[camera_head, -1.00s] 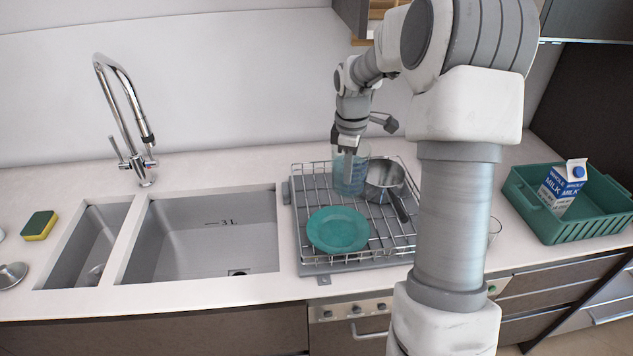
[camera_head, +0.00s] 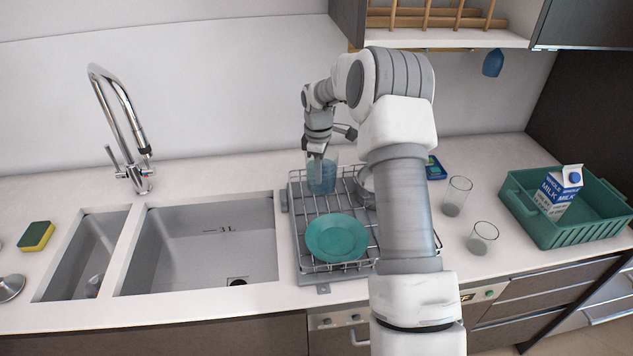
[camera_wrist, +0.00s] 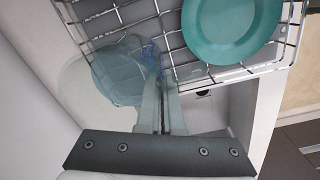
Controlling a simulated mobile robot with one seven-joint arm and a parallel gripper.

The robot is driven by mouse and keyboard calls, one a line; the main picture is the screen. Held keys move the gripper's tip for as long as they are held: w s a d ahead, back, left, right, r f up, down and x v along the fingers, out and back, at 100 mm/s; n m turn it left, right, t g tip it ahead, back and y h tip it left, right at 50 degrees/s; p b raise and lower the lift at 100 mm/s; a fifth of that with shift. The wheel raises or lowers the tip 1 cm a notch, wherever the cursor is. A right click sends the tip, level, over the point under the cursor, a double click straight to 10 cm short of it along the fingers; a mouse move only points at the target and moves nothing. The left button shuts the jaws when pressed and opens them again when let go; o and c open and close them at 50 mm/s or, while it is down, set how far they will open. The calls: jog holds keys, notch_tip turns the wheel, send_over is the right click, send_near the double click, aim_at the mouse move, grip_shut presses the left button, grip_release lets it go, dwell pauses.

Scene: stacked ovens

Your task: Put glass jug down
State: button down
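The glass jug (camera_head: 322,176) is clear and bluish. It is at the back left of the wire dish rack (camera_head: 302,226); whether its base touches the rack is hard to tell. My gripper (camera_head: 318,153) points down at the jug's top. In the wrist view, my gripper (camera_wrist: 158,76) has its two fingers close together at the jug's edge, and the jug (camera_wrist: 115,78) shows through as a transparent shape over the rack's corner. The fingers look shut on its rim or handle; the exact contact is blurred by the glass.
A teal plate (camera_head: 337,238) lies on the rack's front. A metal pot (camera_head: 365,186) is right of the jug, partly behind my arm. Two glasses (camera_head: 457,196) (camera_head: 482,238) and a green crate (camera_head: 548,232) with a milk carton (camera_head: 562,188) stand right. The sink (camera_head: 210,250) is left.

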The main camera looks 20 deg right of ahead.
aim_at(317, 192)
jog(key=shift+w+a+f, duration=0.15)
jog(key=shift+w+f, duration=0.25)
jog(key=shift+w, duration=0.3)
jog(key=shift+f+p, duration=0.5)
jog(key=shift+f, duration=1.45)
jog(key=shift+f, duration=0.1)
jog(key=c, duration=1.5)
grip_release()
jog(key=shift+s+f, duration=0.1)
jog(key=shift+f, duration=0.05)
jog(key=o, duration=0.4)
